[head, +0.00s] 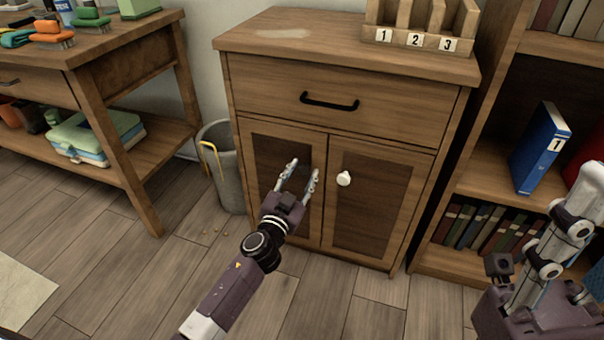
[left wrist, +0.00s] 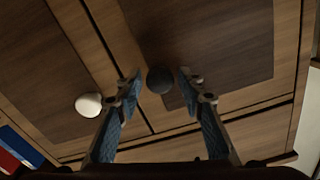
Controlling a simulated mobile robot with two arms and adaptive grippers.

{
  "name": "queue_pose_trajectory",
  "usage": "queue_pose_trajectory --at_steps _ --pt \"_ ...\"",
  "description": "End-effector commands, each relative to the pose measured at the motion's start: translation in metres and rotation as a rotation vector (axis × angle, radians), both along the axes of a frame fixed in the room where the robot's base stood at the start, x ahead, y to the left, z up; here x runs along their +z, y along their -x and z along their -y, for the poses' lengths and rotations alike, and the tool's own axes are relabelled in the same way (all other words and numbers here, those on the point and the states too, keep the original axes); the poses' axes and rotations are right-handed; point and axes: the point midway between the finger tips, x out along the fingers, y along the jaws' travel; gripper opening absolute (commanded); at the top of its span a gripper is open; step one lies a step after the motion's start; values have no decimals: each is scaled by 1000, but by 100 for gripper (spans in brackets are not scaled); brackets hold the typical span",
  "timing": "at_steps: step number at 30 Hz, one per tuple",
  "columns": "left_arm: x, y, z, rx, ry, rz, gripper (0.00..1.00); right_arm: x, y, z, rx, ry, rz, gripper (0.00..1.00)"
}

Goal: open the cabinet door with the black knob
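The wooden cabinet (head: 390,125) has two closed lower doors. The left door (head: 262,160) has the black knob (left wrist: 159,80), seen in the left wrist view; in the head view my gripper hides it. The right door (head: 365,215) has a white knob (head: 344,179), which also shows in the left wrist view (left wrist: 88,104). My left gripper (head: 304,168) is open, with its fingertips on either side of the black knob. A gap shows on each side of the knob. My right gripper is partly in view at the lower right, its fingers' opening unclear.
A drawer with a black handle (head: 329,102) is above the doors. A grey bin (head: 226,170) stands left of the cabinet, a bookshelf (head: 470,262) to its right. A wooden workbench (head: 125,70) is at the left. The floor in front is mostly clear.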

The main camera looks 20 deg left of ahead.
Motion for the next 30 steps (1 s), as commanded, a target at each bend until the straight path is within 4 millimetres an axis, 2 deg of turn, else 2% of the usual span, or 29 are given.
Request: queue_pose_trajectory --at_steps 1,9,20,25,27,30 --pt "0 0 0 0 0 0 28 0 0 0 0 0 0 40" --pt "0 0 0 0 0 0 0 0 0 0 0 0 0 40" --pt "1 3 -1 -14 -1 0 0 3 0 0 0 -1 2 40" --pt "1 15 -5 -69 -4 -2 0 7 2 1 0 -6 -2 40" --pt "2 23 -8 -107 -4 -3 0 -4 0 2 -1 -6 -49 40" --pt "3 36 -14 -177 -7 -4 0 -6 2 3 2 -8 -75 40"
